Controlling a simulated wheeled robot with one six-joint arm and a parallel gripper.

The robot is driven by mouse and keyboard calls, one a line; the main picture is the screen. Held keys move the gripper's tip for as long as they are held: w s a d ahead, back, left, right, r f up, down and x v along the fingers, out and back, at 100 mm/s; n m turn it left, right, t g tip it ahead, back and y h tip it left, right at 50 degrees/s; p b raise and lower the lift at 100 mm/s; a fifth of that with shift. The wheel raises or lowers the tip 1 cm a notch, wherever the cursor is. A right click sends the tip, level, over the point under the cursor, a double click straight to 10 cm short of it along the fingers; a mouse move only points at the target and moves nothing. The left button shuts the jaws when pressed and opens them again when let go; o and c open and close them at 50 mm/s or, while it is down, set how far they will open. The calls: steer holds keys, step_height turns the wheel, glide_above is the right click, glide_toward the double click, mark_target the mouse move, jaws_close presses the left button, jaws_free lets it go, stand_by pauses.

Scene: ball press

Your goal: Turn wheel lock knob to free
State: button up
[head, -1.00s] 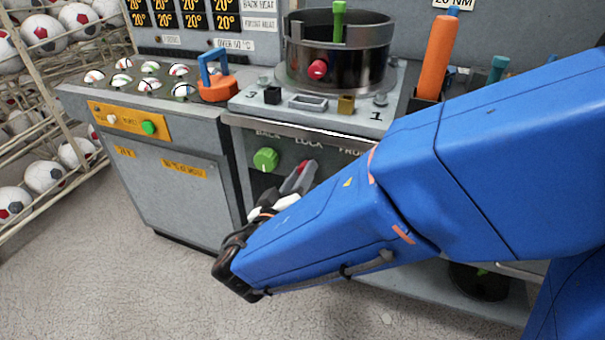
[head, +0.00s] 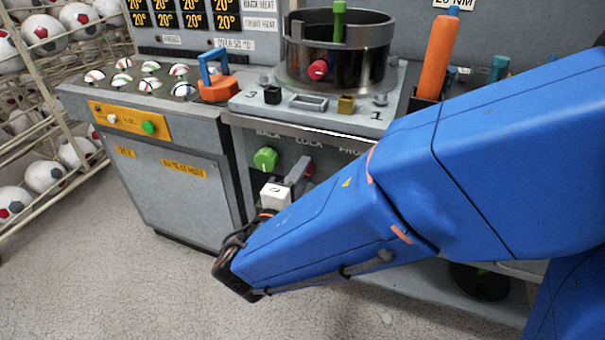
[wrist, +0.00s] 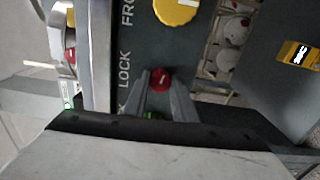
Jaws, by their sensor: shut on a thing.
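The red lock knob (wrist: 160,79) sits on the dark panel beside the LOCK label in the wrist view. It has a small pale mark on its face. In the head view only a bit of it (head: 309,170) shows past my gripper (head: 300,169). In the wrist view my gripper (wrist: 160,82) has its two grey fingers on either side of the red knob, shut on it. Which position the knob points to is hard to tell.
A green knob (head: 265,159) under BACK is left of the lock knob. A yellow knob (wrist: 176,9) is near the FRONT label. Above stand the black ring (head: 300,65) on its plate and an orange-handled tool (head: 438,55). A ball rack (head: 50,130) is far left.

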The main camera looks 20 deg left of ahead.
steer(key=shift+n, duration=1.1)
steer(key=o, duration=1)
steer(key=shift+o, duration=0.2)
steer(key=shift+s+a, duration=0.1)
steer(key=shift+s, duration=0.05)
steer(key=s+a, duration=0.1)
steer(key=s, duration=1.6)
steer(key=shift+a, duration=0.15)
